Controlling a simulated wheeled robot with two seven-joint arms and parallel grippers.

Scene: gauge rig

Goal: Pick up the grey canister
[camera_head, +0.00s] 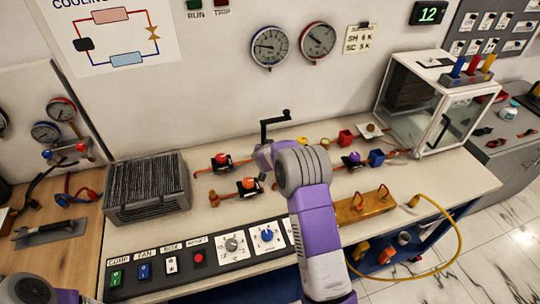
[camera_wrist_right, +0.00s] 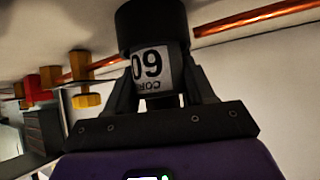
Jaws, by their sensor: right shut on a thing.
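The canister (camera_wrist_right: 153,30) shows in the right wrist view as a dark grey cylinder with a white label, its print upside down. My right gripper (camera_wrist_right: 162,92) is shut on it, one black finger on each side of the label. Copper pipe shows on both sides of the canister; I cannot tell whether they touch.
A finned grey block (camera_head: 147,188) stands left on the bench, a clear-sided box (camera_head: 428,98) right. A switch panel (camera_head: 200,257) lines the front.

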